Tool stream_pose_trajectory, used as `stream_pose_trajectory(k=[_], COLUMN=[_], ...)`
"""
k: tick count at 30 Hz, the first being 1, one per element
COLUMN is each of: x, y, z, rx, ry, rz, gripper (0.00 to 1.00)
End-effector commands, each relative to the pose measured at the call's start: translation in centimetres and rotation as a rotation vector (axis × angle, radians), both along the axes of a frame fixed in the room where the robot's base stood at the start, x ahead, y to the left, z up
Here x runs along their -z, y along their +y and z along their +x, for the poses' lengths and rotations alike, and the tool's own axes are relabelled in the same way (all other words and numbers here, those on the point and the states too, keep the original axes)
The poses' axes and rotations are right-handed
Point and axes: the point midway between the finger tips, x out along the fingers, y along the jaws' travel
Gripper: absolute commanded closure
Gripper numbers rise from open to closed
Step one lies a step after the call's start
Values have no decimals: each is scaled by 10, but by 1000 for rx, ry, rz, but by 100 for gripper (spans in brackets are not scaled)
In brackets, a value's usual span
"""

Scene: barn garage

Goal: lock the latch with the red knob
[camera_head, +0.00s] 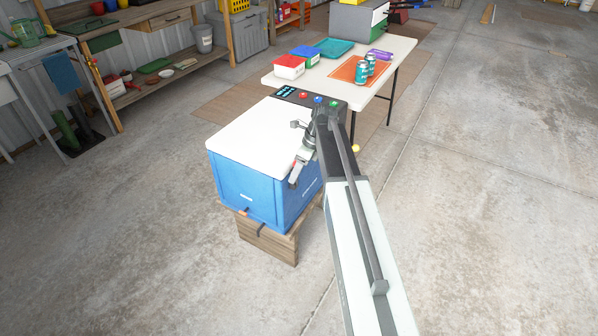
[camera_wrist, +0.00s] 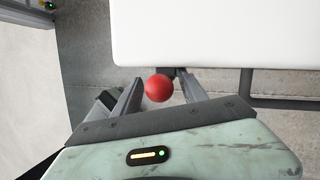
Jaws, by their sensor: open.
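A red ball-shaped knob (camera_wrist: 159,88) shows in the wrist view between the two grey fingers of my gripper (camera_wrist: 160,92). The fingers stand open, one on each side of it, with no clear grip. A dark piece is partly visible behind the knob, by the edge of a white lid (camera_wrist: 210,35). In the head view my gripper (camera_head: 294,181) points down at the right side of a blue cooler box (camera_head: 246,187) with a white lid (camera_head: 258,135). The lid lies flat on the box. The latch itself is mostly hidden by the knob and gripper.
The cooler stands on a wooden support (camera_head: 268,243). An orange knob (camera_head: 243,212) is low on its front. A yellow ball (camera_head: 355,148) shows right of my arm. Behind is a white table (camera_head: 395,62) with cans and containers. The concrete floor at the left is clear.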

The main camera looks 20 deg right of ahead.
Motion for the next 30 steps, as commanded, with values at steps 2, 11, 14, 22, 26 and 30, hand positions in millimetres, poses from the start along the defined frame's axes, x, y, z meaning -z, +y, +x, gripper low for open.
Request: stream_pose_trajectory(k=[2, 11, 14, 22, 26, 30], x=[-5, -53, -69, -73, -72, -72], y=[-1, -17, -23, -27, -27, -26], z=[0, -2, -3, -4, -4, -4], rx=[0, 2, 1, -1, -1, -1], ry=[0, 1, 0, 0, 0, 0], rz=[0, 0, 0, 1, 1, 1], gripper=[50, 50, 50, 50, 50, 50])
